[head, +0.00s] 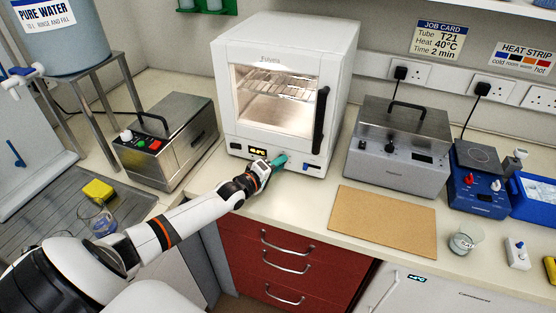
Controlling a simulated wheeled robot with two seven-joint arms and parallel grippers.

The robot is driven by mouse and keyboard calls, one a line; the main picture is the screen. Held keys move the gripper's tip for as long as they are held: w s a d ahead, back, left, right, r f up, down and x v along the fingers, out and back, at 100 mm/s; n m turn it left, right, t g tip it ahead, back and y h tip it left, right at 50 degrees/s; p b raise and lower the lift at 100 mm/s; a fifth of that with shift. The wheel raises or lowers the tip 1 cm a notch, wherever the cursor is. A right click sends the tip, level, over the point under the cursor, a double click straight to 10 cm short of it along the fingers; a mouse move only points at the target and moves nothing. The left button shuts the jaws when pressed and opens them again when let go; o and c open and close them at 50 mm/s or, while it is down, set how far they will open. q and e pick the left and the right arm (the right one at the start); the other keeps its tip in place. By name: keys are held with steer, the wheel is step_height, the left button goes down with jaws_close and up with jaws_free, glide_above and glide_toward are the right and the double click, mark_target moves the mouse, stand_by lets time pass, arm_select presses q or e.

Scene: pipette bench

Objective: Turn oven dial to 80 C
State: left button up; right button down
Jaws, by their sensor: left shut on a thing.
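The white oven (288,80) stands at the back of the counter, with its glass door shut and a lit interior with wire racks. Its small display (257,150) glows on the lower front panel, too small to read surely. My left gripper (279,161), with teal fingers, is at the lower front panel, right of the display. It is shut on the oven dial, which the fingers mostly hide, so its pointer cannot be read. My right gripper is not in view.
A steel box with buttons (168,140) stands left of the oven. Another steel unit (400,145) and a blue device (480,178) stand right. A brown board (384,220) lies in front. A job card (440,40) on the wall reads Heat 40°C.

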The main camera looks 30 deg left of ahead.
arm_select(q)
steer(key=m+p, duration=0.1)
steer(key=p, duration=0.1)
steer(key=m+g+y+p, duration=0.1)
steer(key=m+p, duration=0.1)
steer(key=shift+d+r+m, duration=0.1)
steer(key=shift+r+m, duration=0.2)
steer(key=m+g+y+p, duration=0.1)
steer(key=m+p, duration=0.1)
steer(key=p, duration=0.1)
steer(key=shift+d+m+y, duration=0.1)
steer(key=shift+m+y, duration=0.2)
steer(key=shift+y, duration=0.1)
steer(key=shift+f+m+g+y+p, duration=0.1)
steer(key=shift+m+g+y+p, duration=0.45)
steer(key=shift+m, duration=0.35)
steer(key=shift+d+f+m+y, duration=0.1)
steer(key=shift+m+y, duration=0.55)
steer(key=shift+m, duration=0.35)
steer(key=shift+f+m+g+y+b, duration=0.1)
steer(key=shift+m+g+y+b, duration=0.15)
steer(key=shift+m+y+b, duration=1.35)
steer(key=shift+m+b, duration=0.4)
steer(key=shift+m, duration=0.1)
steer(key=o, duration=1)
steer(key=shift+w, duration=0.1)
